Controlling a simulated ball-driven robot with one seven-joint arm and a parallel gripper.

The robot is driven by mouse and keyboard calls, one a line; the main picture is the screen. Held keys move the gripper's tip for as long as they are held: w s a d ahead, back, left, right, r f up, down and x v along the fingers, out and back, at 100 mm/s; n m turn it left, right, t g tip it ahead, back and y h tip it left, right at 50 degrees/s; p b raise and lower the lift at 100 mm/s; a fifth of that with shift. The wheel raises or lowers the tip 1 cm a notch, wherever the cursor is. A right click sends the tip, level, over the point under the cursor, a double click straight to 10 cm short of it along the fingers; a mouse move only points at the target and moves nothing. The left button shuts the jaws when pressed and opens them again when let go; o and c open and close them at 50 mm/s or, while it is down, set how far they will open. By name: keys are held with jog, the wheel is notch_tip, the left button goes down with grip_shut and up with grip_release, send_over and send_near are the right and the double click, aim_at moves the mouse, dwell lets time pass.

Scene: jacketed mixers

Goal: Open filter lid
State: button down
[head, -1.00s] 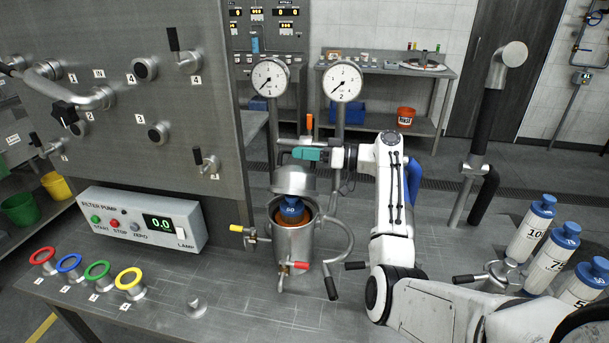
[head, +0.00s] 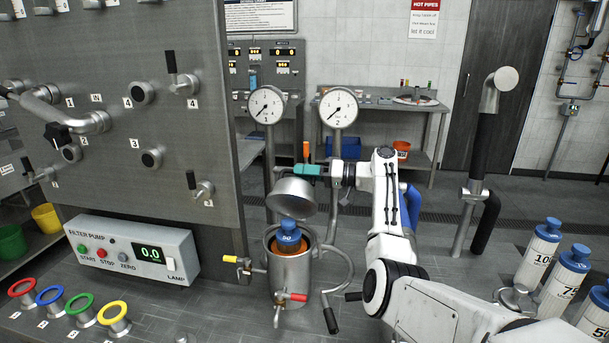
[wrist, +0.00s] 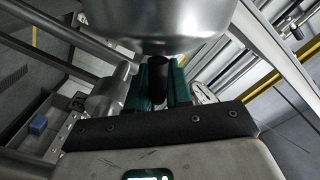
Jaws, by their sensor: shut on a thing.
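The filter is a steel pot (head: 291,271) at the middle of the bench. A blue-capped cartridge (head: 289,238) stands inside it, its top above the rim. The steel filter lid (head: 291,197) is tilted up above the pot, its lower edge close to the cartridge cap. My gripper (head: 300,170) has teal fingers and is at the lid's upper edge. In the wrist view my gripper (wrist: 158,82) is shut on a black handle (wrist: 158,72) just below the lid's rounded shell (wrist: 165,22). The lid's hinge is not clear.
Two gauges (head: 266,105) on posts stand just behind the pot. A filter pump box (head: 133,252) and coloured rings (head: 80,308) are at the left. Blue-capped bottles (head: 565,283) stand at the right. A red-handled valve (head: 290,296) is on the pot's front.

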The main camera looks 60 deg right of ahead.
jog(key=shift+f, duration=0.3)
jog(key=c, duration=1.1)
grip_release()
jog(key=shift+r, duration=0.1)
jog(key=shift+c, duration=0.2)
jog(key=shift+r, duration=0.1)
jog(key=shift+r, duration=0.6)
jog(key=s+r, duration=0.1)
jog(key=r, duration=0.1)
jog(key=s+a+r+b, duration=0.1)
jog(key=s+r, duration=0.1)
jog(key=r, duration=0.1)
jog(key=s+a+r, duration=0.1)
jog(key=r, duration=0.1)
jog(key=shift+s+a+r, duration=0.15)
jog(key=shift+a+r, duration=0.05)
jog(key=s+a+r, duration=0.1)
jog(key=s, duration=0.1)
jog(key=s+a+r+b, duration=0.1)
jog(key=s+a+r, duration=0.1)
jog(key=s, duration=0.1)
jog(key=s+a+r, duration=0.1)
jog(key=s, duration=0.1)
jog(key=shift+s+a+r+b, duration=0.15)
jog(key=shift+s+a+b, duration=0.2)
jog(key=shift+s+b, duration=0.05)
